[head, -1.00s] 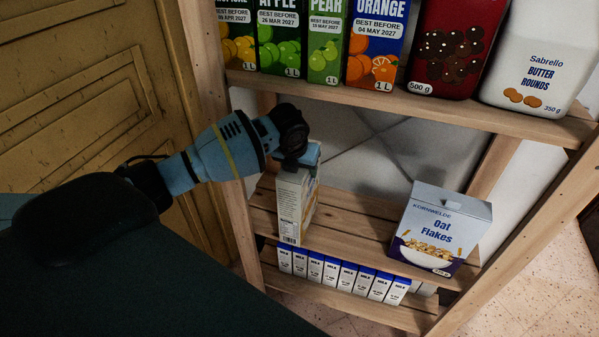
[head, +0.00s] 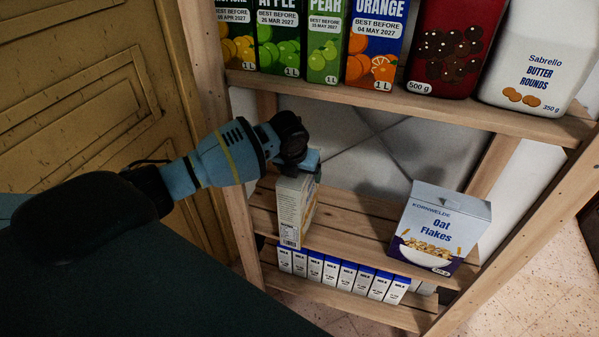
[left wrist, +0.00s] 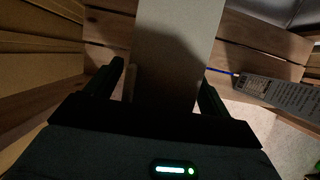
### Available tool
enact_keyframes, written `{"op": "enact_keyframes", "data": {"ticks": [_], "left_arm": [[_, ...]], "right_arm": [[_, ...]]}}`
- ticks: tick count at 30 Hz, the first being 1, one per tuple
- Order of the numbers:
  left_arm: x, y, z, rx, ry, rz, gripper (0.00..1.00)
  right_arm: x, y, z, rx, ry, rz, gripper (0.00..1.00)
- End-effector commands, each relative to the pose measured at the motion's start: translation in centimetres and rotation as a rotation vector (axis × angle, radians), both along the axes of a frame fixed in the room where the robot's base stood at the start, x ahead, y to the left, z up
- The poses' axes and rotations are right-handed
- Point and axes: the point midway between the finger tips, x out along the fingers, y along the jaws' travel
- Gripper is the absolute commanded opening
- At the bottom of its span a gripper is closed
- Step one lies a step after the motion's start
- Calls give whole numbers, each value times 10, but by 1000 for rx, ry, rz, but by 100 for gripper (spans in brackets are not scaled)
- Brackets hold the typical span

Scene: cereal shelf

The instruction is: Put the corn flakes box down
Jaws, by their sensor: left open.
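The corn flakes box (head: 291,209) stands upright at the left end of the middle shelf (head: 345,222), with a narrow side panel facing me. Its front and name are turned away. My left gripper (head: 299,160) is at the top of the box. In the left wrist view the pale box (left wrist: 172,50) lies between the two open fingers (left wrist: 163,88); a narrow gap shows beside the left finger. Whether the right finger touches it I cannot tell. My right gripper is in neither view.
An oat flakes box (head: 440,230) stands at the right of the same shelf, with bare slats between. Several milk cartons (head: 330,270) line the shelf below. Juice cartons (head: 376,45) and biscuit packs (head: 540,55) stand on the shelf above. A wooden post (head: 240,215) is close on the left.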

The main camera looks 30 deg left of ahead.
Motion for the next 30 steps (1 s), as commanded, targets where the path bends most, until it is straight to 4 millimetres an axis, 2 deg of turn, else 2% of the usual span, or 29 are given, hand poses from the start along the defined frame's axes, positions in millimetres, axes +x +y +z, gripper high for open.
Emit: {"op": "enact_keyframes", "data": {"ticks": [9, 15, 30], "left_arm": [[-15, -4, 44, 0, -8, -2, 81], [-24, -6, 65, -1, -4, -1, 81], [-28, -7, 70, -1, -1, 0, 81]], "right_arm": [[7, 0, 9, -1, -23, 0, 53], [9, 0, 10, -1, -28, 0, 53], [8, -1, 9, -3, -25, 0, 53]]}}
